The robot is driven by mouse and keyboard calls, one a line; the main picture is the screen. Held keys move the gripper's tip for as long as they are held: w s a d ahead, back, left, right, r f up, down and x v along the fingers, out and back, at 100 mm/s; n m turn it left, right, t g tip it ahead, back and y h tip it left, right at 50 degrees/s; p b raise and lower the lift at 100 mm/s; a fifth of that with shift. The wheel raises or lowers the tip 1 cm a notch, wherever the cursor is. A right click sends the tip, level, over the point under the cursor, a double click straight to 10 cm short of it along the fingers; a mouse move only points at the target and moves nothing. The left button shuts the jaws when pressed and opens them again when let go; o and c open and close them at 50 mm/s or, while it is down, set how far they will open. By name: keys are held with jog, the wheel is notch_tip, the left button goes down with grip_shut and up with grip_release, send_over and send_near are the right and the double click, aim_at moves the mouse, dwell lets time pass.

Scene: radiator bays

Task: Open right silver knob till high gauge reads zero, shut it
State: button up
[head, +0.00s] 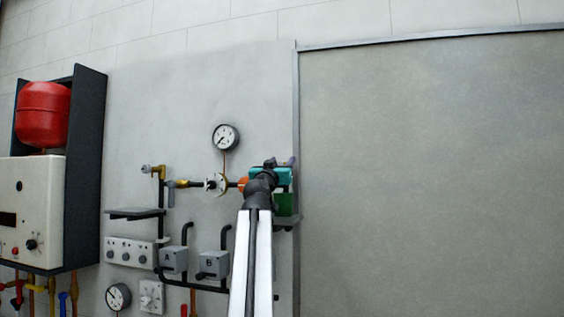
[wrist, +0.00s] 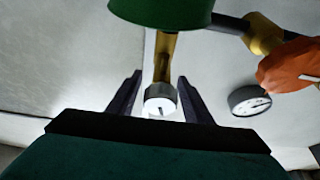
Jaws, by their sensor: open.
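In the wrist view, a small silver knob (wrist: 160,104) with a dark mark on its face sits on a brass stem below a green body (wrist: 165,12). My gripper (wrist: 158,88) is open, its two dark fingers on either side of the knob with gaps visible. In the head view my gripper (head: 281,162) is at the right end of the pipe run, and the arm hides the knob. The high gauge (head: 225,137) is a white dial above the pipe, its needle pointing lower left. A gauge also shows in the wrist view (wrist: 250,101), too small to read.
An orange handle (wrist: 290,65) is close on the right in the wrist view. A lower gauge (head: 118,297), grey boxes (head: 213,264), a shelf (head: 138,213) and a red tank (head: 43,113) stand left. The wall right of the metal edge is bare.

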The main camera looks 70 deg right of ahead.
jog(key=c, duration=1)
jog(key=shift+w+n+t, duration=0.15)
jog(key=shift+n+t, duration=0.85)
jog(key=shift+n, duration=0.6)
jog(key=shift+w+n+t+y+p, duration=0.15)
jog(key=shift+n+t+y+p, duration=0.4)
jog(key=shift+n, duration=0.85)
jog(key=shift+w+f+n+t+y+b, duration=0.15)
jog(key=shift+n+t+y+b, duration=0.3)
jog(key=shift+n, duration=0.75)
jog(key=shift+w+n+t+b, duration=0.1)
jog(key=shift+n+t, duration=0.5)
jog(key=shift+n, duration=0.6)
jog(key=shift+w+f+n+t+y+b, duration=0.15)
jog(key=shift+n+t+y+b, duration=0.15)
jog(key=shift+n+b, duration=0.5)
jog(key=shift+f+n+t+y+b, duration=0.1)
jog(key=shift+n+t+y+b, duration=0.2)
jog(key=shift+n, duration=0.8)
jog(key=n+b, duration=0.1)
jog(key=n+y+b, duration=0.1)
jog(key=n+b, duration=0.1)
jog(key=n+y+b, duration=0.1)
jog(key=shift+w+f+n+t+b, duration=0.15)
jog(key=shift+f+n+t+b, duration=0.15)
jog(key=shift+n, duration=0.1)
